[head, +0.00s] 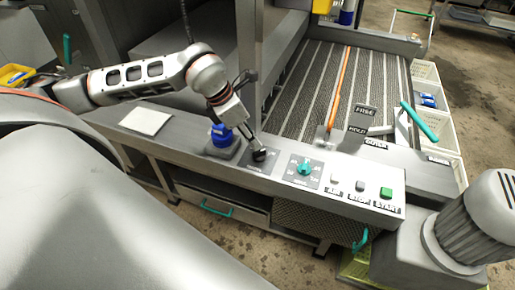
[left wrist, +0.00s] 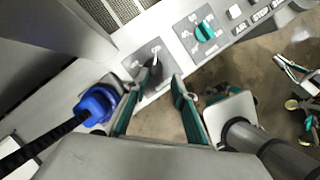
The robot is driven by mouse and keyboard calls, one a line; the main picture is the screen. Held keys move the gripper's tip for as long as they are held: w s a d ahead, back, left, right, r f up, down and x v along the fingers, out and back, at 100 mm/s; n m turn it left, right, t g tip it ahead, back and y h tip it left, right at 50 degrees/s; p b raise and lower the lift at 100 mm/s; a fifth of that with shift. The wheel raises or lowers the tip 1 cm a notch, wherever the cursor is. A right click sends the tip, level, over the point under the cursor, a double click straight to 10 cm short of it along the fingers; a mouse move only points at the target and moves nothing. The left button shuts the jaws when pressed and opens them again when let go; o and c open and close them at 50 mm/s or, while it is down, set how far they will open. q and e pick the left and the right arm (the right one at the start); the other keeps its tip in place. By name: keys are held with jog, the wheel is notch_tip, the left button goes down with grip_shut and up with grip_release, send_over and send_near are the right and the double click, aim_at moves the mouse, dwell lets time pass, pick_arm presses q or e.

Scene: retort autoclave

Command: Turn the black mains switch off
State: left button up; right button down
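The black mains switch (head: 260,154) is a rotary knob on a dark square plate on the grey control ledge. It also shows in the left wrist view (left wrist: 151,75), with a pale pointer line on its plate. My left gripper (head: 254,143) is over the switch from above. In the left wrist view, its two teal-padded fingers (left wrist: 155,95) are apart, with the knob at the gap between their tips. I cannot tell whether either finger touches the knob. The fingertips partly hide the knob in the head view. My right gripper is not recognisable in either view.
A blue plug (head: 221,134) stands close left of the switch, with a thick black cable in the left wrist view. Right of the switch are a teal rotary knob (head: 304,168) and several push buttons, including a green one (head: 386,192). A teal-handled lever (head: 420,122) stands further right.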

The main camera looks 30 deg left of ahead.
aim_at(259, 151)
pick_arm(q)
jog(key=x, duration=0.2)
jog(key=a+x, duration=0.1)
jog(key=x, duration=0.4)
jog(key=shift+w+a+f+p, duration=0.1)
jog(key=shift+f+p, duration=0.25)
jog(key=shift+f, duration=0.05)
jog(key=shift+c, duration=0.2)
grip_shut()
